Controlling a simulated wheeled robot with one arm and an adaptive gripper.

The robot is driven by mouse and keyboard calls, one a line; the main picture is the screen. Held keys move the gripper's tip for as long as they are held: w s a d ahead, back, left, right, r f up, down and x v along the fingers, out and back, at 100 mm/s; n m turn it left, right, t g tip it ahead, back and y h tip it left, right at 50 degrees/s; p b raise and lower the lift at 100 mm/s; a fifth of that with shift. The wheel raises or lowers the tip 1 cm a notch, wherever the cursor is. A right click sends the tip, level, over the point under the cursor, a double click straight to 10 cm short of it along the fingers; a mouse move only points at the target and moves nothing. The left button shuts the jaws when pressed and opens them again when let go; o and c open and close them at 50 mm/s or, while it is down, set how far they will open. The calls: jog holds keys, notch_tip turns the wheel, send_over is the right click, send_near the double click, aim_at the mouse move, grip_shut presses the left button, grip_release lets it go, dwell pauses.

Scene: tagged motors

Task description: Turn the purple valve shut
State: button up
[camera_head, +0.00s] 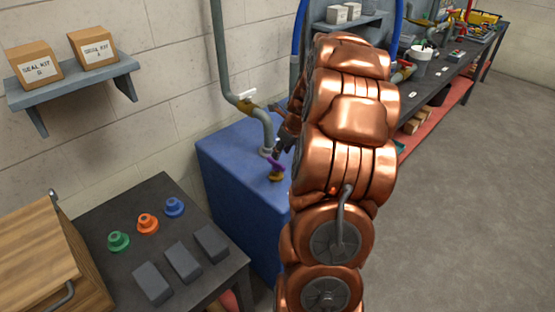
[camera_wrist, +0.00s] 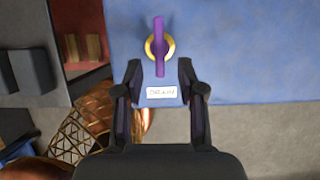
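The purple valve handle (camera_wrist: 159,45) is a bar over a round brass fitting (camera_wrist: 168,47) on the blue tank. In the wrist view the bar runs up and down the picture, and a white label reading "DRAIN" (camera_wrist: 161,92) lies just below it. In the head view the purple handle (camera_head: 276,164) shows on the blue tank (camera_head: 222,160), left of my arm. My gripper (camera_wrist: 157,72) is open, its fingertips either side of the handle's lower end, with nothing clearly held. Whether they touch the handle I cannot tell. In the head view my arm hides most of the gripper.
A grey pipe with a white-handled brass valve (camera_head: 245,103) runs down to the tank beside the purple valve. A dark table (camera_head: 165,215) at left holds green, orange and blue knobs and grey blocks. A workbench (camera_head: 440,85) stands at right; the floor (camera_head: 470,200) is clear.

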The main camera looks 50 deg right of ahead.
aim_at(277, 162)
jog(key=shift+p+x, duration=0.55)
jog(key=shift+x, duration=2.4)
grip_shut()
